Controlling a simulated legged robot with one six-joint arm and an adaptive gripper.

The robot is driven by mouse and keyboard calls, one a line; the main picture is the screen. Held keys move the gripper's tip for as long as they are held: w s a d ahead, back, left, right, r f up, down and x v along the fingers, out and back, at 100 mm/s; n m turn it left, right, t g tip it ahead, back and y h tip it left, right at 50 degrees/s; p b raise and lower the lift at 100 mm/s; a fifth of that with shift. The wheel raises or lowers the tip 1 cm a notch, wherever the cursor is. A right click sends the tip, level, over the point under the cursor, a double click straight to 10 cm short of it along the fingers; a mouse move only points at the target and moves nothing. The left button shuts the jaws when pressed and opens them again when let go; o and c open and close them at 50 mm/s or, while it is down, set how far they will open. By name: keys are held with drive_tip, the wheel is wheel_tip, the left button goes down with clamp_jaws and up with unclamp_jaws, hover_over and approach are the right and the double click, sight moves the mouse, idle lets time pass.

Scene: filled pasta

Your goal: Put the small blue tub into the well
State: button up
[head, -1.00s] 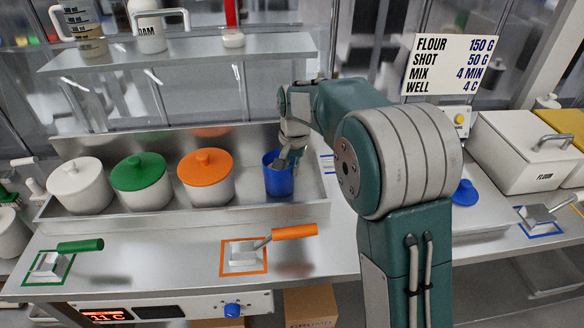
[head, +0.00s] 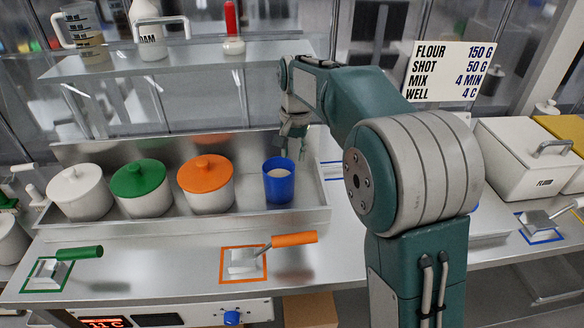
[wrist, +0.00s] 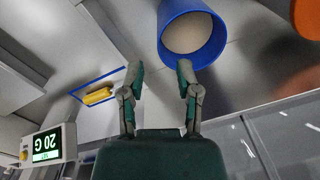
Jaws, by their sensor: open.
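The small blue tub (head: 279,182) stands upright in the right end of the long metal well (head: 322,212), with pale contents inside. It also shows in the wrist view (wrist: 193,34), just beyond my fingertips. My gripper (head: 293,135) is above and slightly behind the tub in the head view, pointing down. In the wrist view my gripper (wrist: 160,70) has its two fingers apart with nothing between them. The tub is apart from the fingers or barely beside the right one; I cannot tell exactly.
A white tub with an orange lid (head: 206,184), a green-lidded tub (head: 141,187) and a white-lidded tub (head: 80,192) stand left in the well. A shelf (head: 185,64) hangs behind. A scale display (wrist: 50,145) and a yellow object (wrist: 98,96) show in the wrist view.

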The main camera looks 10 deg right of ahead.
drive_tip(key=s+d+r+n+t, duration=0.1)
drive_tip(key=s+d+r+t, duration=0.15)
drive_tip(key=s+r, duration=0.6)
drive_tip(key=s+d+f+n+t, duration=0.1)
drive_tip(key=s+d+f, duration=0.1)
drive_tip(key=s, duration=0.9)
drive_tip(key=s+d+f+n+t, duration=0.2)
drive_tip(key=s+d+f, duration=0.1)
drive_tip(key=s, duration=0.7)
drive_tip(key=shift+s+d+f, duration=0.35)
drive_tip(key=shift+d, duration=0.25)
